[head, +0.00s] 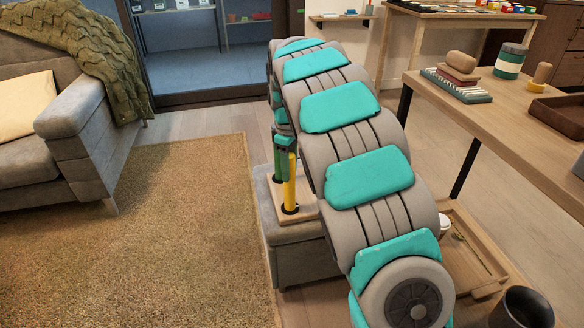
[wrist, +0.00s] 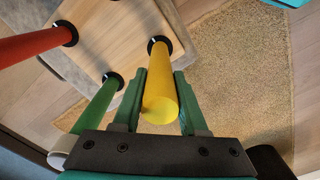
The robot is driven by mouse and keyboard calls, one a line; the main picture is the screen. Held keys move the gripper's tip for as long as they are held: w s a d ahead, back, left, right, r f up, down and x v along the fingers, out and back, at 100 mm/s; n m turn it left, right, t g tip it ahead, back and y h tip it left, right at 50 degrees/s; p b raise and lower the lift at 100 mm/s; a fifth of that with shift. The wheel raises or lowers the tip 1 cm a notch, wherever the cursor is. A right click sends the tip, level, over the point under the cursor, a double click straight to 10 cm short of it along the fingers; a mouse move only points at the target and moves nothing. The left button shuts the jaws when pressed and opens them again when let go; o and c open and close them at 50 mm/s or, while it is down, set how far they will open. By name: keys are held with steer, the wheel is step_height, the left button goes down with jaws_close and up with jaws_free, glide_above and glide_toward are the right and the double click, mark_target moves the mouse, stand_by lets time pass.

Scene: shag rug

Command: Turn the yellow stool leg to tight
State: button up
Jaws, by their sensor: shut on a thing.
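The yellow stool leg (head: 289,185) stands upright in a dark-ringed socket of the pale wooden stool board (head: 307,211) in the head view. In the wrist view the yellow leg (wrist: 160,97) rises between the green fingers of my gripper (wrist: 160,82), which is shut on it with one finger on each side. The board (wrist: 112,28) also holds a green leg (wrist: 98,104) and a red leg (wrist: 30,46), each in its own dark ring. How deep the yellow leg's thread sits is hidden. My arm covers part of the board in the head view.
The board lies on a grey upholstered ottoman (head: 298,258). A tan shag rug (head: 150,240) spreads to its left, with a grey sofa (head: 40,165) beyond. A wooden table (head: 500,130) with several items and a floor-level tray (head: 470,265) are at right.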

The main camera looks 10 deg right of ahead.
jaws_close()
steer(key=shift+m, duration=0.3)
steer(key=m+p, duration=0.3)
steer(key=m, duration=1.8)
steer(key=shift+m, duration=0.4)
